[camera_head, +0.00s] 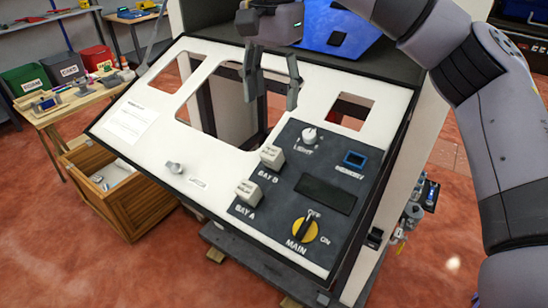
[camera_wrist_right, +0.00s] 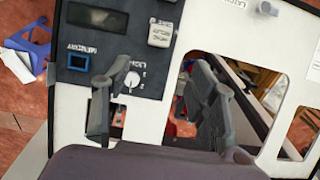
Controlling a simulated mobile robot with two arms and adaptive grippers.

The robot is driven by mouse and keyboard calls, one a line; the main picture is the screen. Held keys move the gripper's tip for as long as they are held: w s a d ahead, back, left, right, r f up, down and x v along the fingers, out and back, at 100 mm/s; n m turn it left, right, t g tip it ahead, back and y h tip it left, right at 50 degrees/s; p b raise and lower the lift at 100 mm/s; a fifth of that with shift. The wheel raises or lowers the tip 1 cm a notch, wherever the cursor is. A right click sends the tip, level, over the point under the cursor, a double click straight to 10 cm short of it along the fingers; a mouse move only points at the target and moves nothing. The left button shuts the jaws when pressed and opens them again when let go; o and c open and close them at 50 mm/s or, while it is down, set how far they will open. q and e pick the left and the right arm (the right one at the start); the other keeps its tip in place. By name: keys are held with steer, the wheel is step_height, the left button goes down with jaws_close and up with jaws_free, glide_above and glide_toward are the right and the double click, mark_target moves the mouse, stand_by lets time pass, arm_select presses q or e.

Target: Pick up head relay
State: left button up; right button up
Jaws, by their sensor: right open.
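My right gripper (camera_head: 271,95) hangs above the white sloped panel (camera_head: 210,168) of a cabinet, near its upper cut-outs. Its two fingers are apart with nothing between them. In the right wrist view, the open fingers (camera_wrist_right: 152,76) frame the panel near the light knob (camera_wrist_right: 132,82) and a cut-out. My left gripper is not in view.
A wooden crate (camera_head: 150,205) and a workbench (camera_head: 85,107) with bins behind stand at left. Cut-out edges lie under my right gripper.

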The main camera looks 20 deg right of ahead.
glide_above(273, 148)
steer(key=f, duration=0.6)
steer(key=shift+w+f, duration=0.2)
steer(key=shift+w, duration=0.15)
steer(key=shift+s+f+p, duration=0.1)
steer(key=shift+f+p, duration=0.25)
steer(key=shift+f, duration=0.35)
steer(key=f+p, duration=0.2)
steer(key=f, duration=0.1)
steer(key=shift+s+f+p, duration=0.25)
steer(key=shift+f+p, duration=0.05)
steer(key=shift+p, duration=0.1)
steer(key=shift+f, duration=0.6)
steer(key=shift+c, duration=0.5)
steer(key=c, duration=1.1)
